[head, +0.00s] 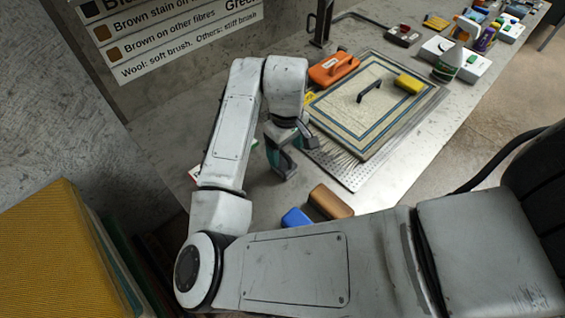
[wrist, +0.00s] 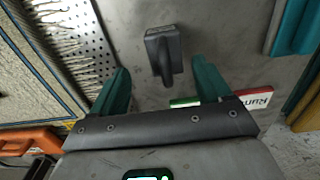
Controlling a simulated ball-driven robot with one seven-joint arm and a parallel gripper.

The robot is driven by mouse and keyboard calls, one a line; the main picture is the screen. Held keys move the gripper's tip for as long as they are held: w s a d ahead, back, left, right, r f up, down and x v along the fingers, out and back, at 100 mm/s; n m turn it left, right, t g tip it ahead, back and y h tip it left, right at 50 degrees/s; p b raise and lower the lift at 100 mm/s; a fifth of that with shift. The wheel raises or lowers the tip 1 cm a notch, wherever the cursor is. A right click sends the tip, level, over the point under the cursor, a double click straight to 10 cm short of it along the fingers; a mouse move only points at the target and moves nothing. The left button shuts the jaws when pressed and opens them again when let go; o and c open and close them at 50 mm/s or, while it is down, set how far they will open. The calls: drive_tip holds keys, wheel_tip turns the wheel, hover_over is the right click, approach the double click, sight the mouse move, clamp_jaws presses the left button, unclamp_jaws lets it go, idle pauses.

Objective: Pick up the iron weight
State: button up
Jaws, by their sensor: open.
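A dark grey block with a raised grip, which looks like the iron weight (wrist: 165,52), sits on the grey tabletop in the wrist view. It lies ahead of my gripper (wrist: 160,85), roughly in line with the gap between the teal-lined fingers. The fingers are open with nothing between them, and no contact with the weight shows. In the head view my gripper (head: 289,152) points down over the table, left of the rug board.
A rug sample (head: 343,120) lies on a perforated metal tray (head: 350,178), with an orange handled tool (head: 333,68) beside it. Blue (head: 297,218) and brown (head: 330,201) blocks lie nearer me. A labelled card (wrist: 257,98) lies right of the weight. Bottles stand farther back.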

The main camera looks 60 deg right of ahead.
sight(284, 156)
drive_tip(key=shift+a+f+p, duration=0.2)
drive_tip(key=shift+f+p, duration=0.05)
drive_tip(key=shift+f, duration=1.1)
drive_tip(key=shift+a+f+p, duration=0.2)
drive_tip(key=shift+f+p, duration=0.05)
drive_tip(key=shift+f, duration=1.1)
drive_tip(key=shift+c, duration=0.2)
clamp_jaws()
drive_tip(key=shift+r, duration=0.1)
